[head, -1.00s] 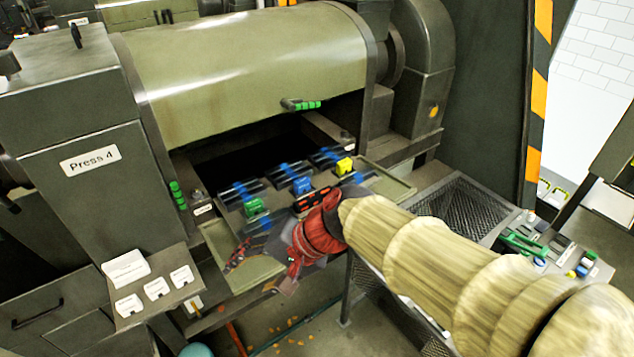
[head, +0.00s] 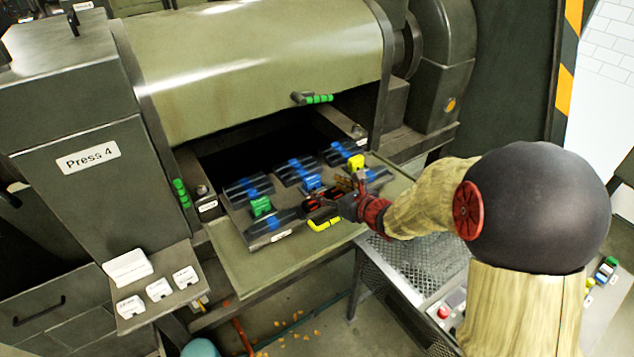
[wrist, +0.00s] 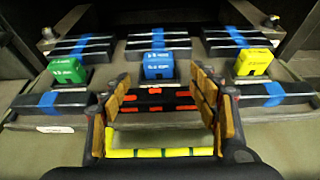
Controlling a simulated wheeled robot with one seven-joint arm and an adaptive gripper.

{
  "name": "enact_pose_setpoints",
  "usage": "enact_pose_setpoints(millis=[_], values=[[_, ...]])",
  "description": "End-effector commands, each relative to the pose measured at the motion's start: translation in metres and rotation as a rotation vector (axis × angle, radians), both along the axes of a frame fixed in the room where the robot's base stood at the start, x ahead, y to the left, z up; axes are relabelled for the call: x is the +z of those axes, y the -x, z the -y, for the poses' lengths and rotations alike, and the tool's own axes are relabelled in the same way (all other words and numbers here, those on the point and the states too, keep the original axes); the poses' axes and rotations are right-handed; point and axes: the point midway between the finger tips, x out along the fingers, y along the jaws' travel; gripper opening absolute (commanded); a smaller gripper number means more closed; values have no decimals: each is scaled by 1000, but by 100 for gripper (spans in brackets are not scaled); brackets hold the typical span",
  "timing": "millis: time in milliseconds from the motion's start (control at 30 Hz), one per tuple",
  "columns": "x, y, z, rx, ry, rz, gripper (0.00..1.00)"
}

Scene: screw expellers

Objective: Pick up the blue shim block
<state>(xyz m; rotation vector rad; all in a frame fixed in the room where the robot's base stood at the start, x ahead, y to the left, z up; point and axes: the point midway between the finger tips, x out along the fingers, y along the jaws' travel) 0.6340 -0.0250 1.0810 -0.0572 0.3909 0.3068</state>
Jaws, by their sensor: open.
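The blue shim block (head: 312,182) stands upright in the middle of the press's front tray, between a green block (head: 261,206) and a yellow block (head: 356,161). In the wrist view the blue block (wrist: 158,65) is straight ahead, with white lettering on its face. My gripper (wrist: 161,80) is open, its two tan-padded fingers spread left and right of the block's line. In the head view my gripper (head: 331,192) is just in front of the block and hides part of the area there.
Dark slotted bars with blue bands flank the blocks. A black bar with red marks (wrist: 158,100) lies in front of the blue block. A yellow-green handle (wrist: 160,152) crosses the near edge. The press opening is behind; a mesh stand (head: 425,265) is at right.

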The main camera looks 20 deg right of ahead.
Motion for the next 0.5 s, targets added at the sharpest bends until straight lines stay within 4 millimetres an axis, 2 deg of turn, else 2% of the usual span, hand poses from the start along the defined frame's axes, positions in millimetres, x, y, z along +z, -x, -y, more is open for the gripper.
enact_pose_setpoints(millis=[500], values=[[-20,-56,-20,4,2,1,61]])
